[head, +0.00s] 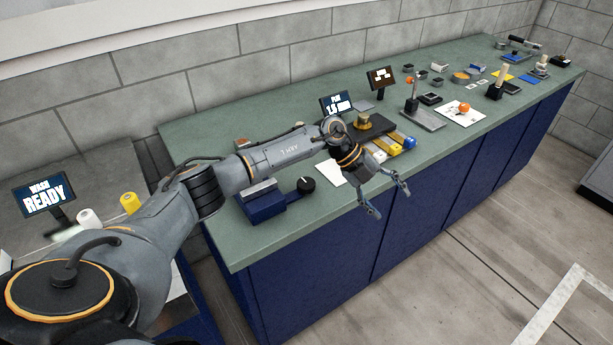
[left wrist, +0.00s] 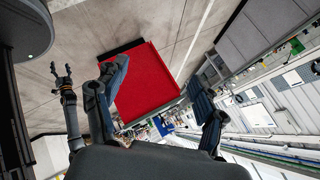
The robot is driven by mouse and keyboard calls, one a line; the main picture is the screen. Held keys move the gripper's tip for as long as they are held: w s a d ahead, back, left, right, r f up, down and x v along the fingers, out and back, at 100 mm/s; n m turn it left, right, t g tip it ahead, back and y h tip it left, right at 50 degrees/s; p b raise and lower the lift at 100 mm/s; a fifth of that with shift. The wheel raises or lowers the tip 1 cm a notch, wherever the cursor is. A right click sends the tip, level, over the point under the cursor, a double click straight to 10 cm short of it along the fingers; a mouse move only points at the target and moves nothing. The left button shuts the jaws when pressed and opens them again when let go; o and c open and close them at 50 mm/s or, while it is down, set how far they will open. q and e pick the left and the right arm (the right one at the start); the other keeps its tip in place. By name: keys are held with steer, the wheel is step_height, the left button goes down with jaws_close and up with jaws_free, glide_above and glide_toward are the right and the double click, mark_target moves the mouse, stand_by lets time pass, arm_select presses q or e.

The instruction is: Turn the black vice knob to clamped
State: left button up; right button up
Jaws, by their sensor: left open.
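The vice is a dark blue block (head: 262,206) with a grey top bar, on the near left part of the green bench top. Its round black knob (head: 306,184) sits at its right end, with a small white mark on it. My left gripper (head: 390,202) is open and empty, pointing down beyond the bench's front edge, to the right of the knob and apart from it. In the left wrist view its two open fingers frame the floor and a red surface; the vice is not seen there. A small gripper, apparently my right one (left wrist: 61,74), shows there with its fingers apart.
A white sheet (head: 331,173) lies right of the knob, partly behind my left arm. A grey stand (head: 423,118) and small parts fill the bench farther right. Open floor lies in front.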

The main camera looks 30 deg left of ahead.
arm_select(q)
steer(key=a+r+g+y, duration=0.1)
steer(key=a+r+y, duration=0.4)
steer(key=a, duration=0.7)
step_height(320, 180, up, 5)
steer(key=n+g+y, duration=0.1)
steer(key=n+y, duration=0.2)
steer(key=y, duration=0.1)
glide_above(306, 182)
steer(key=shift+m, duration=0.3)
step_height(306, 182, down, 13)
steer(key=p, duration=0.4)
steer(key=shift+f, duration=0.15)
steer(key=shift+c, duration=0.4)
steer(key=c, duration=1.1)
